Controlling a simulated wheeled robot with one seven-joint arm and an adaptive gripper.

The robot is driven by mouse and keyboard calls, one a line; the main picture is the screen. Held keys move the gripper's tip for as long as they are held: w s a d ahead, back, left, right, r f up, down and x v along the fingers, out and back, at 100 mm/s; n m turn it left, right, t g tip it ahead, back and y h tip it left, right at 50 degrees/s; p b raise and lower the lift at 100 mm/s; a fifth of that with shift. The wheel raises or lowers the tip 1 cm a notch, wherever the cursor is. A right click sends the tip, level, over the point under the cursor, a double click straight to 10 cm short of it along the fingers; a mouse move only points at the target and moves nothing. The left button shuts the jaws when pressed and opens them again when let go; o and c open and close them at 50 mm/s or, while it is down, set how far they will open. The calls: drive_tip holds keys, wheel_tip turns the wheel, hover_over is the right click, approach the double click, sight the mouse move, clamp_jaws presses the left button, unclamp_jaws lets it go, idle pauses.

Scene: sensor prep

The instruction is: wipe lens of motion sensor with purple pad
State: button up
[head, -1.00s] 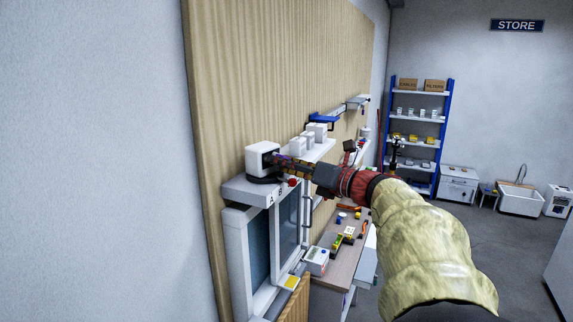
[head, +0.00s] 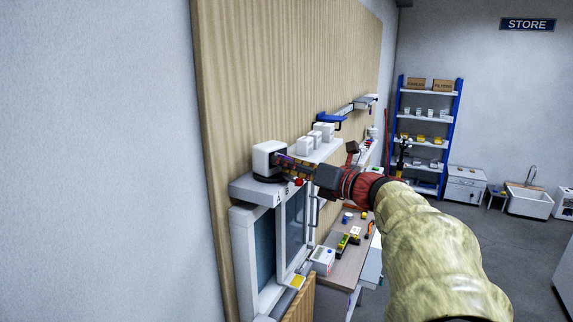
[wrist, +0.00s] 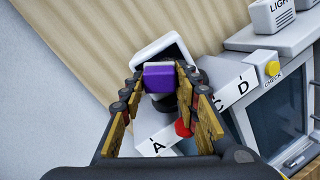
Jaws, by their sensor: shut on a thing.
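The motion sensor (head: 266,155) is a white box with a dark front and a dark round base, standing on the left end of a grey ledge. It also shows in the wrist view (wrist: 172,41), tilted in the picture, just beyond the fingertips. My gripper (head: 285,166) reaches its front from the right. In the wrist view the fingers (wrist: 160,82) are shut on the purple pad (wrist: 160,78), which has a pale far edge. The pad is right in front of the sensor and hides its lens. I cannot tell whether pad and lens touch.
The grey ledge (wrist: 223,84) carries letters and a red knob (wrist: 183,128), close below my fingers. Glazed panels (head: 266,245) hang under it. White boxes (head: 308,143) stand on a shelf to the right. A workbench (head: 348,265) with small items is below.

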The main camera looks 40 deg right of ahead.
drive_tip(key=shift+w+d, duration=0.15)
drive_tip(key=shift+d, duration=0.75)
drive_tip(key=shift+a, duration=1.2)
drive_tip(key=shift+d+p, duration=0.55)
drive_tip(key=shift+d, duration=0.6)
drive_tip(key=shift+s+a, duration=0.2)
drive_tip(key=shift+a, duration=1.05)
drive_tip(key=shift+w+d+p, duration=0.25)
drive_tip(key=shift+d+p, duration=0.1)
drive_tip(key=shift+d, duration=0.9)
drive_tip(key=s+p, duration=0.1)
drive_tip(key=s, duration=0.5)
drive_tip(key=shift+d, duration=0.35)
